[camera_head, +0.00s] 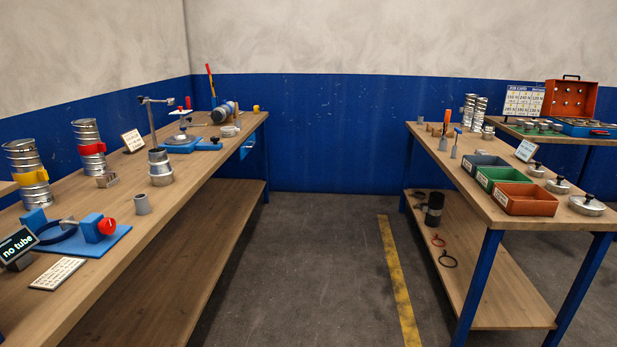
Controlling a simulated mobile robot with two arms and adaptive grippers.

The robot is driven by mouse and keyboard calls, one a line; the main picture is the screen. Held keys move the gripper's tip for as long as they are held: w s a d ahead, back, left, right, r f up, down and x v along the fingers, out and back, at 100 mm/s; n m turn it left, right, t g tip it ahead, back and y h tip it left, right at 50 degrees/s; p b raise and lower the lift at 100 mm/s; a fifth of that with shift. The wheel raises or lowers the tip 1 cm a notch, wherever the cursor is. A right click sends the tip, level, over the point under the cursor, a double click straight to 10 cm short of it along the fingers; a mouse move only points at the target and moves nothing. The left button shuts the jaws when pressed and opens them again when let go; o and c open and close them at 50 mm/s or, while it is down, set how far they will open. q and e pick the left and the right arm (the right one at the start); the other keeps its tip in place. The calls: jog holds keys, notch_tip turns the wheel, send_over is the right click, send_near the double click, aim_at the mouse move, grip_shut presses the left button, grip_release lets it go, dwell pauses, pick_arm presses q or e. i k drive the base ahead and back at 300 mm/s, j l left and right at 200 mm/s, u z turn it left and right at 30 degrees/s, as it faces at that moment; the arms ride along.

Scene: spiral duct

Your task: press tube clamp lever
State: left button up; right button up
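Neither of my grippers is in view. No part is labelled as the tube clamp lever, and I cannot tell which one it is. On the left bench, a blue fixture (100,240) with a dark ring and a round red knob (107,226) stands near the front. A dark display (17,245) beside it reads "no tube". Farther back is a blue-based fixture (181,145) with a metal post and a small red handle (187,103) above it. An upright red-orange lever (210,82) stands at the far end, near a blue and grey cylindrical part (226,112).
The left bench (185,183) also holds ringed metal ducts (89,148) and a stepped metal collar (159,167). The right bench (456,185) carries bins, including a red-brown one (524,198), and round metal lids. The floor between the benches (320,260) is clear, with a yellow stripe (398,280).

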aim_at(213, 84)
jog(key=i, duration=2.7)
jog(key=i+u, duration=0.1)
jog(key=i, duration=0.4)
jog(key=i+l+u, duration=0.15)
jog(key=i, duration=0.35)
jog(key=i+l+u, duration=0.1)
jog(key=i, duration=0.4)
